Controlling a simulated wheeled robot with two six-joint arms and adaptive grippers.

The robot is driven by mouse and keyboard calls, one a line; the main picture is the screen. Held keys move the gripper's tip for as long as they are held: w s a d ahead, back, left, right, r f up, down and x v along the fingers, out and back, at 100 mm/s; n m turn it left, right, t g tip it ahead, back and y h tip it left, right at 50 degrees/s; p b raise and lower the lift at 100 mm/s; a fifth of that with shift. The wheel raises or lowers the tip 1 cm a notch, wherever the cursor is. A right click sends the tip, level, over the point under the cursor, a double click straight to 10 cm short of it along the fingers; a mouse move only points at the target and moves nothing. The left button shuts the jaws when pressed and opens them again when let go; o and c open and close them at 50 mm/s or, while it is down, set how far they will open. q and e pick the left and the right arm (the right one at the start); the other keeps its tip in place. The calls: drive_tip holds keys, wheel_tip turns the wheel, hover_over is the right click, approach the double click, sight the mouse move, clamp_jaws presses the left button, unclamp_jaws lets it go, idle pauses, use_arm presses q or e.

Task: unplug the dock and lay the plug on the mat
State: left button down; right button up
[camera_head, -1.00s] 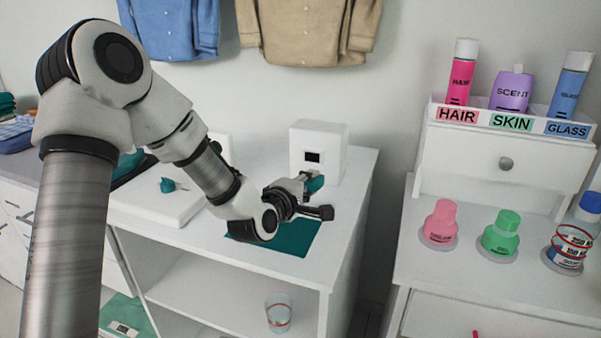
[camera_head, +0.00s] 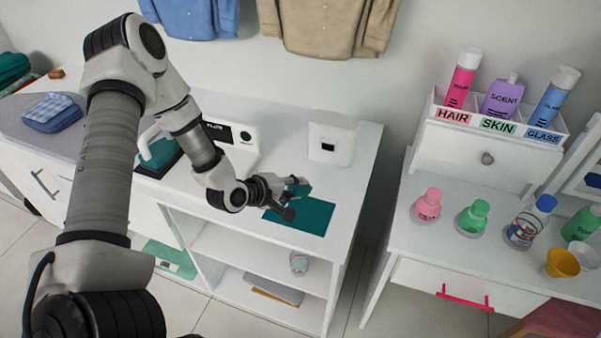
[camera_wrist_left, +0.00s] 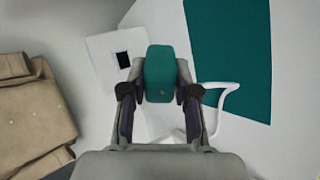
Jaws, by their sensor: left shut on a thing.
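The teal plug (camera_head: 303,189) is held in my left gripper (camera_head: 294,190), which is shut on it. In the left wrist view the plug (camera_wrist_left: 160,75) sits between the two fingertips, clear of the black socket. The white box with that socket (camera_head: 331,145) stands behind the gripper; it also shows in the left wrist view (camera_wrist_left: 105,50). The teal mat (camera_head: 315,217) lies flat on the white top, under and right of the gripper. I cannot tell the plug's exact height above it. My right gripper is not in view.
A white unit with a dark display (camera_head: 232,145) stands left of the gripper. A pink bottle (camera_head: 428,204) and a green bottle (camera_head: 473,217) stand on the right cabinet, across a gap. The white top right of the mat is clear.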

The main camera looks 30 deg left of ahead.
use_arm(q)
drive_tip(key=shift+f+b, duration=2.4)
drive_tip(key=shift+f, duration=0.9)
drive_tip(key=shift+a, duration=0.1)
drive_tip(key=shift+c, duration=2.4)
unclamp_jaws()
drive_tip(key=shift+r, duration=0.1)
drive_tip(key=s+r+p, duration=0.3)
drive_tip(key=r+p, duration=0.4)
drive_tip(key=shift+s+a+p, duration=0.2)
drive_tip(key=shift+a+p, duration=0.2)
drive_tip(key=shift+a, duration=0.05)
